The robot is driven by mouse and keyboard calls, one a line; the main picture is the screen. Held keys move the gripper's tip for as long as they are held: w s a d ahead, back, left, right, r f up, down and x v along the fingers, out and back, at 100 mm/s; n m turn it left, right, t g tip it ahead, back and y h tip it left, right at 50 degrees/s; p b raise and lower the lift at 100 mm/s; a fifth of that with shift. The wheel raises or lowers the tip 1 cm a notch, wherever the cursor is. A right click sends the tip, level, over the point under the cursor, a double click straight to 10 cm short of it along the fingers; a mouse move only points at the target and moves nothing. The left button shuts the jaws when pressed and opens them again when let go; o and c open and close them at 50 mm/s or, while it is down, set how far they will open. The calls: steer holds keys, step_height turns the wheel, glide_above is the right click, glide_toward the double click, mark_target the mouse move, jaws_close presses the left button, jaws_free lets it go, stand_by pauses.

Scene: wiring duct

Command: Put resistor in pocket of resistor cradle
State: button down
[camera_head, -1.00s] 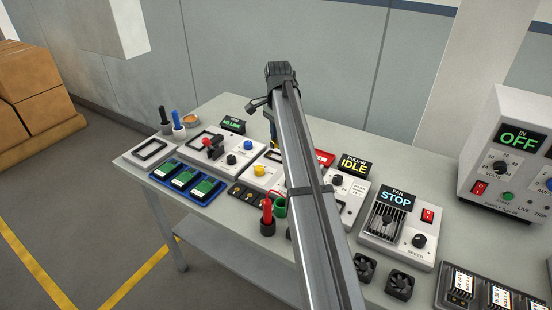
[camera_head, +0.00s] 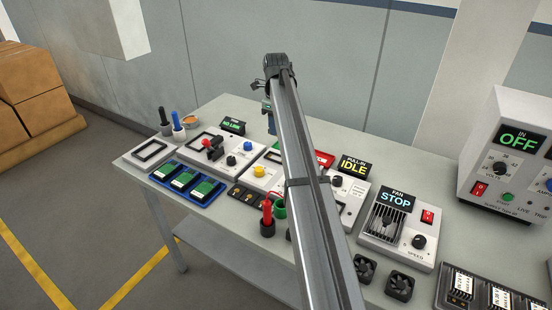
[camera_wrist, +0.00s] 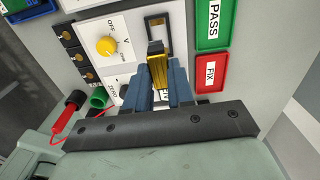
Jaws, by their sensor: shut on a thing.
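In the wrist view my gripper (camera_wrist: 163,75) is shut on a small gold and black resistor (camera_wrist: 156,62), which sticks out past the fingertips. Beyond it on the white panel is a black rectangular frame that looks like the resistor cradle (camera_wrist: 182,38). The resistor overlaps the frame's near part in this view, and I cannot tell how high it is above it. In the head view my gripper (camera_head: 269,108) shows only partly beside my arm; the resistor and most of the cradle are hidden there.
A black tray with several gold parts (camera_wrist: 84,57) lies left of the white panel with its yellow knob (camera_wrist: 106,45). A red probe (camera_wrist: 74,102) and green cup (camera_wrist: 98,98) stand nearby.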

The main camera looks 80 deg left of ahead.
mark_target(276, 159)
steer(key=shift+f, duration=5)
steer(key=shift+f, duration=0.1)
steer(key=c, duration=1)
jaws_free()
step_height(276, 159, up, 12)
steer(key=shift+r, duration=0.1)
